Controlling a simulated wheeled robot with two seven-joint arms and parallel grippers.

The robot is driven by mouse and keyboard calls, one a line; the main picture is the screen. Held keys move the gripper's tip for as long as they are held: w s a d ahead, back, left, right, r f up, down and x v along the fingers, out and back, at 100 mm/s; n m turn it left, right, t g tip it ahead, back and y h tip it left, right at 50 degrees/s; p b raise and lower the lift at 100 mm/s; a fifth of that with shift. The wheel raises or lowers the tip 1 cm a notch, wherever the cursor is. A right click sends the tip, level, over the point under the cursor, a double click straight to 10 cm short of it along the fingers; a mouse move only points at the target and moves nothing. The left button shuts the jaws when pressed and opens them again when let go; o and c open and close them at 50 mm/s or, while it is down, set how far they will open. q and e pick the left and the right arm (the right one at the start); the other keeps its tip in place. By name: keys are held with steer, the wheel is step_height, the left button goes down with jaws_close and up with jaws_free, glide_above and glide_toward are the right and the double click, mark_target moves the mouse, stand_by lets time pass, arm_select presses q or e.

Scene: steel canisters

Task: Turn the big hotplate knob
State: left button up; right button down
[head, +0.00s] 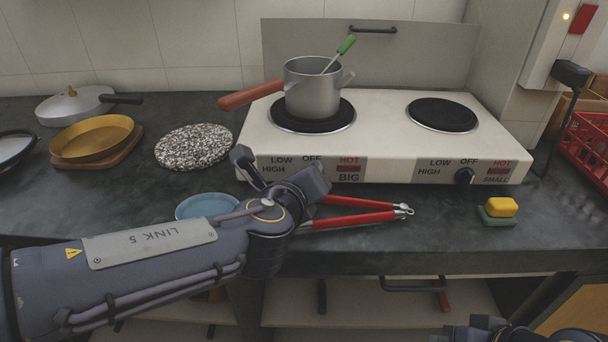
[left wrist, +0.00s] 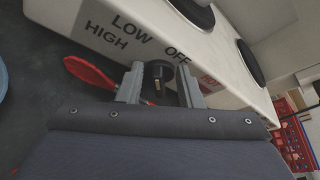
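The two-burner hotplate (head: 385,130) stands on the counter, its front panel marked BIG on the left and SMALL on the right. The big knob (left wrist: 158,74) is black with a pale mark and shows in the left wrist view below the LOW and OFF labels. My gripper and arm hide it in the head view. My left gripper (head: 279,174) is at the panel; in the left wrist view its fingers (left wrist: 160,84) are apart, one on each side of the knob. Firm contact cannot be made out. My right gripper (head: 480,331) shows only partly at the bottom edge.
A steel pot (head: 312,92) with a red handle sits on the left burner. Red-handled tongs (head: 360,218) and a blue dish (head: 207,205) lie near my left gripper. The small knob (head: 464,176) and a yellow sponge (head: 501,207) are to the right.

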arm_select(q)
steer(key=p+v, duration=0.2)
steer(key=v, duration=0.5)
steer(key=shift+r, duration=0.1)
steer(key=shift+s+a, duration=0.1)
steer(key=shift+s, duration=0.25)
steer(key=shift+o, duration=0.5)
